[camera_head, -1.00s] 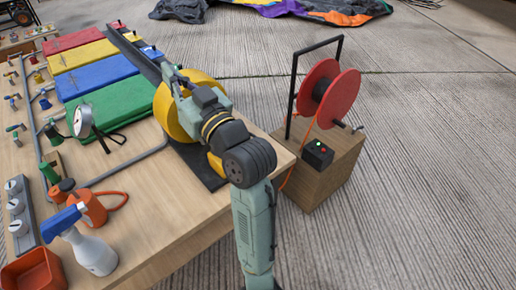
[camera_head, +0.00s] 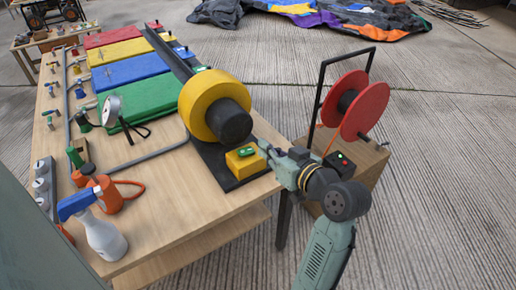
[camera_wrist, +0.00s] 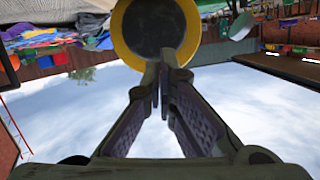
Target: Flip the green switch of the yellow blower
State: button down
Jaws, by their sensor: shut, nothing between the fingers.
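The yellow blower (camera_head: 202,104), a round drum with a dark cylinder (camera_head: 228,121) at its front, stands at the right edge of the workbench. It also shows in the wrist view as a yellow ring (camera_wrist: 122,38) with a dark centre. The green switch (camera_head: 247,152) sits on top of a small yellow box (camera_head: 244,166) just in front of the blower. My gripper (camera_head: 264,147) is just right of the green switch, near the bench edge; I cannot tell whether it touches. Its fingers (camera_wrist: 165,58) are shut and empty in the wrist view. The switch is not visible there.
A red cable reel (camera_head: 365,105) stands right of the bench, with a black control box (camera_head: 340,163) beside my arm. A spray bottle (camera_head: 101,234), orange pump (camera_head: 106,194) and gauge (camera_head: 112,110) stand on the bench's left part.

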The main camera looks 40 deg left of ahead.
jog(key=p, duration=0.2)
send_over(246, 152)
jog(key=s+d, duration=0.1)
jog(key=d, duration=0.1)
jog(key=shift+s+f, duration=0.1)
jog(key=shift+f, duration=0.85)
jog(key=f, duration=0.2)
jog(key=shift+s+a+f, duration=0.1)
jog(key=shift+a+f, duration=0.2)
jog(key=shift+s+f, duration=0.1)
jog(key=shift+f, duration=0.75)
